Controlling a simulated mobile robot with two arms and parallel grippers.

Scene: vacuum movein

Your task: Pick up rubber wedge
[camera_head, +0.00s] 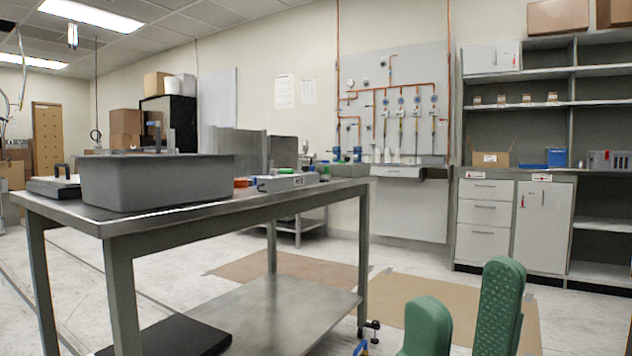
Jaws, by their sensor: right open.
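I cannot pick out a rubber wedge for certain. A flat, dark slab (168,337) lies on the lower shelf (270,315) of the steel table at the bottom left; whether it is the wedge I cannot tell. My right gripper (465,285) shows at the bottom right as two green, textured finger pads. It is open, with a gap between the pads and floor visible behind them. It is to the right of the table and apart from it. My left gripper is not in view.
The steel table (185,222) carries a grey bin (150,183), a grey toolbox-like case (287,183) and small items. Brown sheets (400,298) lie on the floor. Cabinets and shelves (515,220) stand at the back right. Floor between them and the table is largely open.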

